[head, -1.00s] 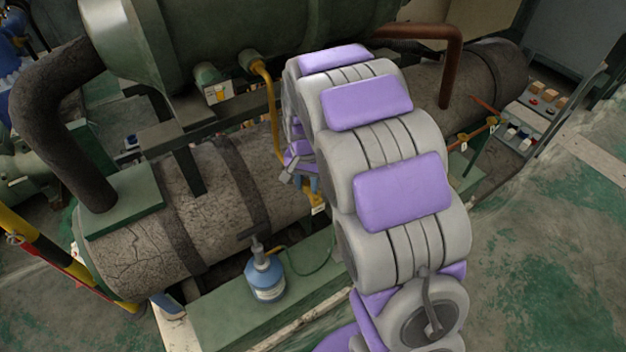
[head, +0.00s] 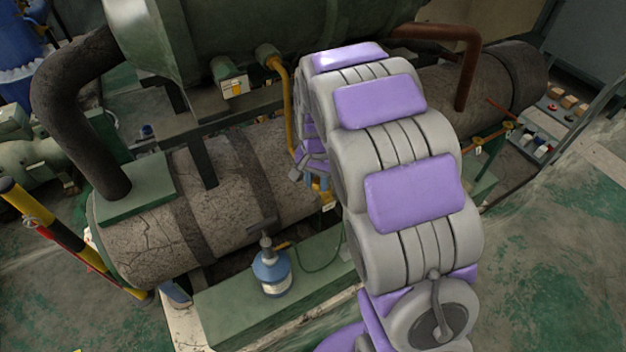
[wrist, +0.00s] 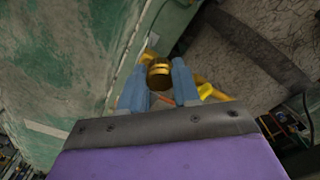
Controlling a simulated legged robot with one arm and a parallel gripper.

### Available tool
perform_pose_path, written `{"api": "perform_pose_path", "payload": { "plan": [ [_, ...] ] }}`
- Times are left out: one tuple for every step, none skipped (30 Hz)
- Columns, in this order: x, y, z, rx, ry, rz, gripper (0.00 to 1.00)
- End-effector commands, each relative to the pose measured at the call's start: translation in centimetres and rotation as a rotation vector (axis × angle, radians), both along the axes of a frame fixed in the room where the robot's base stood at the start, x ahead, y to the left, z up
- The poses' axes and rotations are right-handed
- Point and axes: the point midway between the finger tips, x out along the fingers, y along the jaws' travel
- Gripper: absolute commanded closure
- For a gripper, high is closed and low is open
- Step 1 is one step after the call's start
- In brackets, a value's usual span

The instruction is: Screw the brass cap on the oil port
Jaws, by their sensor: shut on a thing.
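In the wrist view, my gripper (wrist: 160,87) has two blue fingers shut on the brass cap (wrist: 159,73), a small round gold piece between the fingertips. Yellow fittings (wrist: 203,84) show just beyond and beside the fingers. Whether the cap touches the oil port is hidden by the fingers and cap. In the head view, my gripper (head: 318,180) is partly hidden behind my arm, low beside the cracked grey cylinder (head: 240,165), with a yellow fitting (head: 327,198) right below it.
A yellow pipe (head: 286,105) runs down near my gripper. A tray (head: 540,140) with small parts is at the right. Green floor on the right is clear.

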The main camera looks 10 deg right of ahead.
Motion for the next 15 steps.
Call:
{"api": "perform_pose_path", "payload": {
  "plan": [
    [0.00, -0.17, 0.01, 0.001, 0.000, -0.001, 0.98],
    [0.00, -0.19, 0.01, 0.002, 0.000, -0.001, 0.98],
    [0.00, -0.17, 0.01, 0.001, 0.000, -0.001, 0.98],
    [0.01, -0.12, 0.02, 0.001, 0.000, -0.001, 0.98],
    [0.00, -0.06, 0.01, 0.000, 0.000, -0.001, 0.98],
    [0.00, 0.05, 0.01, -0.001, 0.001, -0.001, 0.98],
    [0.00, 0.14, 0.01, -0.001, 0.000, -0.001, 0.98],
    [0.01, 0.21, 0.01, -0.002, 0.000, -0.001, 0.98],
    [0.01, 0.17, 0.01, -0.002, 0.000, -0.001, 0.98],
    [0.01, 0.18, 0.01, -0.002, 0.000, -0.001, 0.98],
    [0.01, 0.21, 0.01, -0.002, 0.000, -0.001, 0.98],
    [0.02, 0.21, 0.01, -0.003, 0.001, -0.001, 0.98],
    [0.02, 0.19, 0.01, -0.002, 0.000, -0.001, 0.98],
    [0.02, 0.13, 0.01, -0.002, 0.000, -0.001, 0.98],
    [0.03, 0.01, 0.01, -0.001, 0.000, -0.001, 0.98]
  ]
}}
